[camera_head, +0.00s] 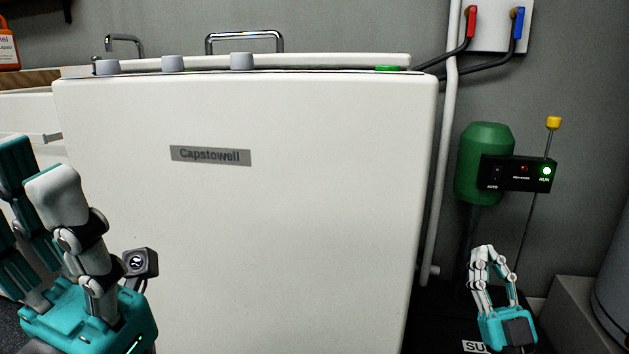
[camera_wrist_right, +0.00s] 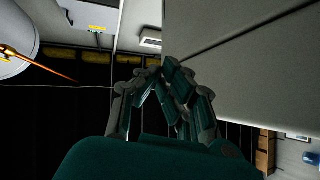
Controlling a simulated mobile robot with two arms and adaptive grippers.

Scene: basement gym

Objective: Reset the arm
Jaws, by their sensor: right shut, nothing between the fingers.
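My right gripper (camera_head: 492,250) is at the lower right of the head view, small and far off, fingers pointing up. Its fingertips meet with nothing between them. In the right wrist view the closed fingers (camera_wrist_right: 160,72) show in the middle, beside a large pale surface. My left gripper (camera_head: 36,165) is close at the lower left of the head view. Its fingers point up and stand apart, with no object seen between them. Its far left side is cut off by the frame.
A white Capstowell appliance (camera_head: 250,220) fills the middle. Right of it are a green pump (camera_head: 484,165) with a control box (camera_head: 517,173), a vertical white pipe (camera_head: 447,150), and red (camera_head: 472,22) and blue (camera_head: 517,24) valve handles. A grey cylinder (camera_head: 615,290) stands far right.

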